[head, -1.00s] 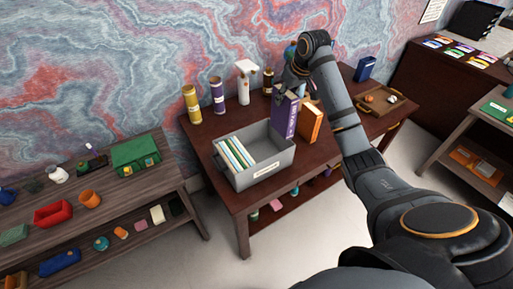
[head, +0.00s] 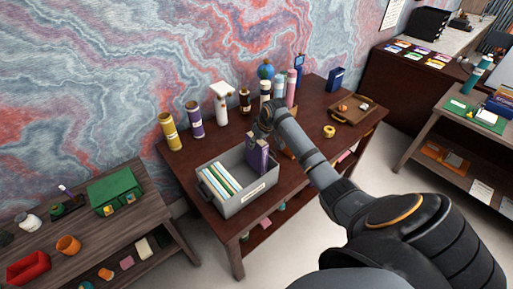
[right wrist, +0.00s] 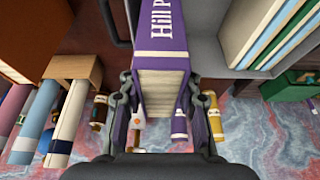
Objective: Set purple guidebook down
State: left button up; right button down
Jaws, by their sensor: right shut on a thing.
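The purple guidebook (head: 257,158) is upright at the right end of the grey bin (head: 246,199), its lower part seemingly inside the walls. I cannot tell whether it touches the bin floor. My right gripper (head: 263,130) is shut on its upper end. In the right wrist view, the gripper (right wrist: 163,110) has a finger on each side of the purple guidebook (right wrist: 160,38), with its white page edges facing the camera. The grey bin (right wrist: 207,55) shows beside it there. My left gripper is out of view.
Several thin books (head: 221,181) stand in the bin's left part, with space between them and the guidebook. A yellow tube (head: 169,131) and a purple tube (head: 194,121) stand behind. A wooden tray (head: 352,111) lies on the desk (head: 318,103) at right.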

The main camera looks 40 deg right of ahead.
notch_tip(320, 180, down, 3)
jog(key=shift+s+p, duration=0.1)
jog(key=shift+p, duration=0.3)
jog(key=shift+f, duration=0.5)
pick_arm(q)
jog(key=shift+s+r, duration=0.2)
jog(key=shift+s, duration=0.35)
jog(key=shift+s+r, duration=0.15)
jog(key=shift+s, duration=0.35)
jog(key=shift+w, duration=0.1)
pick_arm(e)
jog(key=shift+f, duration=0.1)
jog(key=c, duration=0.9)
grip_release()
jog(key=shift+c, duration=0.2)
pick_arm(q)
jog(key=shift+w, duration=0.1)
